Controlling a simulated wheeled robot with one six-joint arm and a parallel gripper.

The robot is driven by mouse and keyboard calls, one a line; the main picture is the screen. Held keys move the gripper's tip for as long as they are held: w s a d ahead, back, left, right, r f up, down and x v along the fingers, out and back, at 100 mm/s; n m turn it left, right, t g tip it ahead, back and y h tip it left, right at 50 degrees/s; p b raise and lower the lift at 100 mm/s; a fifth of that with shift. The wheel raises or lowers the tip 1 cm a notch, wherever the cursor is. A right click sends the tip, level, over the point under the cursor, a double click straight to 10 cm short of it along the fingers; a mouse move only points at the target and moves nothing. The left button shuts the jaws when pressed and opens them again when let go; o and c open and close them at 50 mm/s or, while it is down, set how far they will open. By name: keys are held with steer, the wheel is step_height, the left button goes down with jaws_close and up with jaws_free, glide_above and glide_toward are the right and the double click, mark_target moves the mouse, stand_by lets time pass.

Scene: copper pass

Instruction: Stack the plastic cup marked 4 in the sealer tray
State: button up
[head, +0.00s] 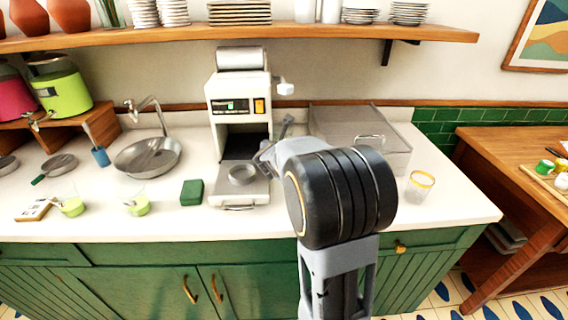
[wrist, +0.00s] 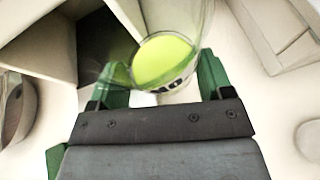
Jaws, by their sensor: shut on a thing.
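In the wrist view my gripper (wrist: 162,84) is shut on a clear plastic cup (wrist: 166,60) of bright green liquid, with a green finger on each side. A dark mark shows on the cup's near side, but I cannot read it for sure. In the head view my arm hides the held cup and the fingertips. The sealer (head: 238,95) is a white machine on the counter. Its pulled-out grey tray (head: 257,190) has a round ring holder, and my arm's end is just right of it.
Two cups of green liquid, the left one (head: 72,206) and the right one (head: 138,205), stand on the counter left of a green box (head: 192,192). A clear bin (head: 385,130) and an orange-rimmed glass (head: 419,187) stand to the right. A sink (head: 148,157) lies behind.

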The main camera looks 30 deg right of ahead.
steer(key=w+d+f, duration=0.1)
steer(key=f, duration=0.1)
steer(key=w+d+f, duration=0.1)
steer(key=d, duration=0.1)
steer(key=w+d+f+b, duration=0.1)
steer(key=f, duration=0.1)
steer(key=shift+d+f, duration=0.35)
steer(key=f, duration=0.3)
steer(key=shift+w+d+b, duration=0.3)
steer(key=shift+f, duration=0.4)
steer(key=shift+f+b, duration=0.25)
steer(key=shift+b, duration=0.15)
steer(key=o, duration=0.9)
steer(key=shift+r, duration=0.1)
steer(key=shift+o, duration=0.2)
steer(key=shift+r, duration=0.15)
